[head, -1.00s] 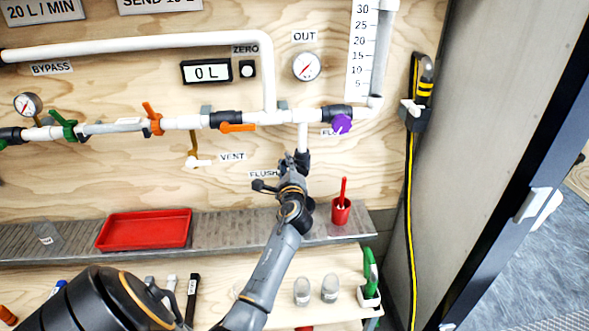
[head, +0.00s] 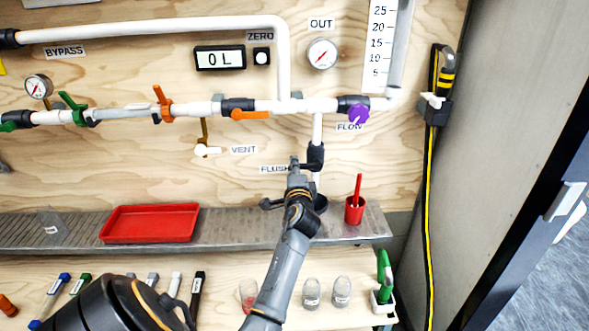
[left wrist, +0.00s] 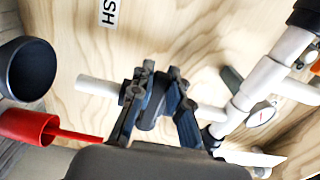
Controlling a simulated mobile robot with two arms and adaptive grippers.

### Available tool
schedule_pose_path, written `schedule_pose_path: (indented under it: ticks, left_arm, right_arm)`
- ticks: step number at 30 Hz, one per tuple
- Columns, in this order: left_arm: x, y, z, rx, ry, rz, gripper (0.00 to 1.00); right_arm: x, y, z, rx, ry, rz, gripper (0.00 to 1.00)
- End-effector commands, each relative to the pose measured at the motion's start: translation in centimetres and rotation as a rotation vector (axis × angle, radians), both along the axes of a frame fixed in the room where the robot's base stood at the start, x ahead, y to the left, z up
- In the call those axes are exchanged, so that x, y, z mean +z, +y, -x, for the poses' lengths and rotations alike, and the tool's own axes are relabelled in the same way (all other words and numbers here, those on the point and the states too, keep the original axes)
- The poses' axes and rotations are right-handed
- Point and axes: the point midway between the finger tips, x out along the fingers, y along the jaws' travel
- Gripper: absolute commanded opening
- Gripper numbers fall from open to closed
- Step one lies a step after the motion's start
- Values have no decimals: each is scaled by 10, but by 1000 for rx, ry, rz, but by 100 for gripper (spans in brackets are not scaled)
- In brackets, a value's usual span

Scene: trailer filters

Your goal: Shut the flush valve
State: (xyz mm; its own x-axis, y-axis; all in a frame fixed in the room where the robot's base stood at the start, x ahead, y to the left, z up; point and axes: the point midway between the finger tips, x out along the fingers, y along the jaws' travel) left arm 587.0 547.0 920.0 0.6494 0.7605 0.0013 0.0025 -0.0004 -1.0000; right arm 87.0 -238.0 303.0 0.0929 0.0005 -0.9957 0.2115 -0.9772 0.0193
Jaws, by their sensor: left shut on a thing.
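The flush valve shows in the head view as a black fitting (head: 315,157) on the short vertical white pipe, right of the FLUSH label (head: 273,169). My left gripper (head: 294,168) is in front of the pipe at this label and hides part of the valve. In the left wrist view, my left gripper (left wrist: 163,108) has its two fingers on either side of the dark valve handle (left wrist: 153,103), shut on it. The white pipe (left wrist: 95,87) runs out on both sides. The handle's exact angle is hard to tell. My right gripper is not in view.
A red cup (head: 355,213) with a red stick and a red tray (head: 150,224) stand on the grey shelf (head: 235,227). A black cup (left wrist: 25,68) is close by in the left wrist view. The purple FLOW knob (head: 358,114) is above right.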

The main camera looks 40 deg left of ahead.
Motion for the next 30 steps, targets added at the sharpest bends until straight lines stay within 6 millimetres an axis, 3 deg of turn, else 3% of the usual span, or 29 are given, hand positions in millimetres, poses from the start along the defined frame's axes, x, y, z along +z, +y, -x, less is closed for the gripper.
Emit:
schedule_pose_path:
  ticks: [13,14,17,30]
  left_arm:
    - [0,0,-1,-1,-15,14,0]
    - [0,0,-1,-1,-15,14,18]
    - [0,0,-1,-1,-14,13,39]
    - [-2,-9,6,-2,-9,11,41]
  right_arm:
    - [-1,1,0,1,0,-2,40]
    - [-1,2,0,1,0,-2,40]
    - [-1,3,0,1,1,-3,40]
    - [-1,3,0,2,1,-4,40]
